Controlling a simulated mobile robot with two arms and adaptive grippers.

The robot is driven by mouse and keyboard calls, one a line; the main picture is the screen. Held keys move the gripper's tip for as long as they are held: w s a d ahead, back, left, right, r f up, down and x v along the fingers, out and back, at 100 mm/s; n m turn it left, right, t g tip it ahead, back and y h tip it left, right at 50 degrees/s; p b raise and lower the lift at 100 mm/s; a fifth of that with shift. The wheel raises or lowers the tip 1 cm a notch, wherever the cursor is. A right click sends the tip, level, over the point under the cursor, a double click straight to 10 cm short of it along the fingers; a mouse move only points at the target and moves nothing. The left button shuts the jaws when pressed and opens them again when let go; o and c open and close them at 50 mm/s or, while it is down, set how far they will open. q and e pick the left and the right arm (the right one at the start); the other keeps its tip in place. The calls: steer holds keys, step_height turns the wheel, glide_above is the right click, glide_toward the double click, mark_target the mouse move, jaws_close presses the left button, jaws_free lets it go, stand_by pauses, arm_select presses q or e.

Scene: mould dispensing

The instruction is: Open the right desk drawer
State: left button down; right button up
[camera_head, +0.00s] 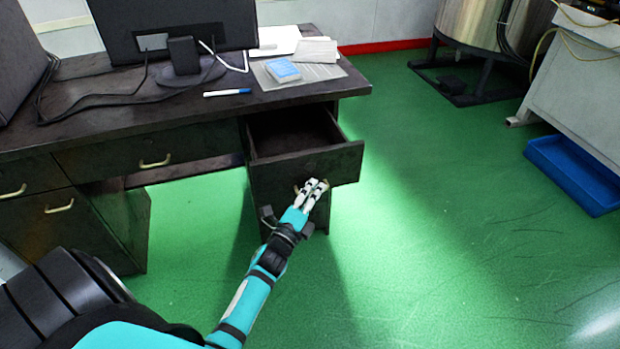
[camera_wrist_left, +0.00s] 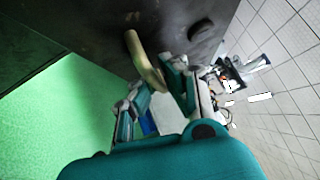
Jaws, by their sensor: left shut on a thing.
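The right desk drawer (camera_head: 338,163) is pulled out from the dark desk, and its inside shows from above as empty where visible. My left gripper (camera_head: 314,190) is at the drawer's front face, shut on the drawer handle. In the left wrist view the pale brass handle (camera_wrist_left: 142,58) runs down between the fingers of my left gripper (camera_wrist_left: 158,100), against the dark drawer front (camera_wrist_left: 90,40). In the head view the fingers mostly hide the handle. My right gripper is not in view.
The desk top (camera_head: 130,97) bears a monitor (camera_head: 180,25), a pen (camera_head: 227,92), papers and a blue-white box (camera_head: 283,70). Other drawers with brass handles (camera_head: 155,162) are shut at the left. Green floor right of the desk is clear up to a blue tray (camera_head: 575,175).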

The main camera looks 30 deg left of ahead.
arm_select(q)
steer(key=shift+s+d+f, duration=0.25)
steer(key=shift+s+d, duration=0.6)
steer(key=shift+s, duration=0.05)
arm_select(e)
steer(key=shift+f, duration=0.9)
arm_select(q)
steer(key=c, duration=1.4)
jaws_free()
steer(key=shift+w+r, duration=0.1)
steer(key=s+f, duration=0.1)
steer(key=s, duration=1.1)
steer(key=shift+d+f, duration=0.3)
steer(key=shift+d, duration=0.1)
